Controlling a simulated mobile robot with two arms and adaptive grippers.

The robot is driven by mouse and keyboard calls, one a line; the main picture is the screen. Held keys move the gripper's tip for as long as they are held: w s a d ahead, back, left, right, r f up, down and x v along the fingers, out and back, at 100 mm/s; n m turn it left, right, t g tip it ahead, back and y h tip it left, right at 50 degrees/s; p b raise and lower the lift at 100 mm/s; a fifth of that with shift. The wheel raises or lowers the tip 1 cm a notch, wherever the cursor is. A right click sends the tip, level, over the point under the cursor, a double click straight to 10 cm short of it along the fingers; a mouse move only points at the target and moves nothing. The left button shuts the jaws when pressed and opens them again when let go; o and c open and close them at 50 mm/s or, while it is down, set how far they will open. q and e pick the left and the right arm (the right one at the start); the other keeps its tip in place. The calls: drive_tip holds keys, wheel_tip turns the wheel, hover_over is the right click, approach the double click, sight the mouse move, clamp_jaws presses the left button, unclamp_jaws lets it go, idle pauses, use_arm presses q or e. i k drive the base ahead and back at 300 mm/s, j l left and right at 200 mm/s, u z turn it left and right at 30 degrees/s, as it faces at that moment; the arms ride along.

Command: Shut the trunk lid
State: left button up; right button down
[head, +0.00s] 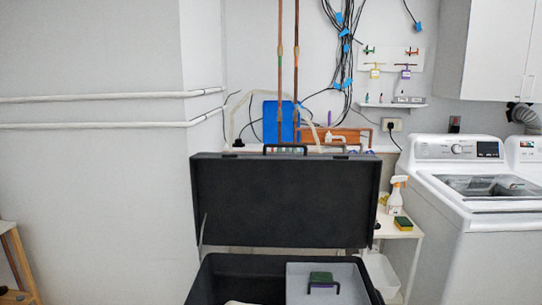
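The black trunk (212,277) stands at the bottom middle of the head view, its lower part cut off by the frame. Its black lid (284,203) is raised, standing up behind the trunk with its inner side facing me. A dark handle (285,148) shows at the lid's top edge. A thin strut joins the lid and trunk at the left. Inside the trunk are a grey tray (345,290) with a dark green item (321,279) and a pale item (242,303) at the lower left. Neither of my grippers is in view.
A white washing machine (470,190) stands at the right. Beside the trunk is a small white table (403,230) with a spray bottle (395,195) and a sponge (403,223). A wooden frame (18,260) is at the far left. Room left of the trunk looks clear.

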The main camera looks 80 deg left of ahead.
sight(306, 200)
drive_tip(key=u, duration=2.45)
drive_tip(key=i+u, duration=0.25)
drive_tip(key=i, duration=0.05)
